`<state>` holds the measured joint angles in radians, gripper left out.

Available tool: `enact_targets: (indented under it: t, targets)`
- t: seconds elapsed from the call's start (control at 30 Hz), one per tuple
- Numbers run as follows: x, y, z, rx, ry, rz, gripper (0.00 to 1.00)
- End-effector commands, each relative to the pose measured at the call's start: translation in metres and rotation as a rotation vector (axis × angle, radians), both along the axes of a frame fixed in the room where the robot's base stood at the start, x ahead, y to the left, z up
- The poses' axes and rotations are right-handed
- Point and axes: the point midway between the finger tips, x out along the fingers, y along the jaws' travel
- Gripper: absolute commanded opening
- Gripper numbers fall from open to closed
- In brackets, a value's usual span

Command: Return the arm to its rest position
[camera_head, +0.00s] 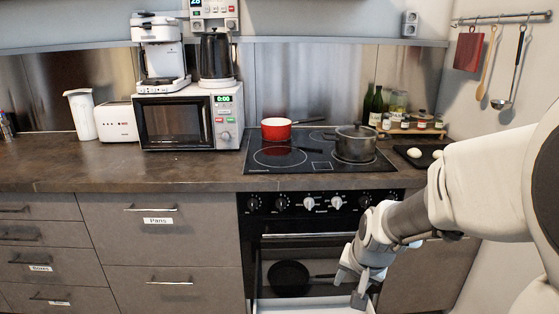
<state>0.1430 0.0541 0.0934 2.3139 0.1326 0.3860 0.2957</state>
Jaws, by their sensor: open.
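My arm reaches in from the right edge and slopes down to the left. My gripper (362,285) is at its end, in front of the oven (300,240) at the lower middle of the view. It is open, and I see nothing between its fingers. I cannot tell whether the gripper touches the door.
The counter (130,172) runs above the oven. A red pot (276,129) and a grey pot (355,144) stand on the hob. A microwave (178,120) is to the left. Closed drawers (160,245) are left of the oven.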

Motion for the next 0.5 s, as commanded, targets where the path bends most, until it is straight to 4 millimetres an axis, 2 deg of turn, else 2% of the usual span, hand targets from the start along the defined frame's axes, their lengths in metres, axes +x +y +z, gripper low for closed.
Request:
enact_targets:
  t: [0.03, 0.2, 0.5]
  targets:
    - [-0.009, 0.002, 0.017, -0.017, -0.016, 0.030, 0.45]
    - [-0.044, 0.006, 0.058, -0.072, -0.041, 0.131, 0.45]
    - [-0.115, 0.010, 0.110, -0.164, -0.080, 0.291, 0.45]
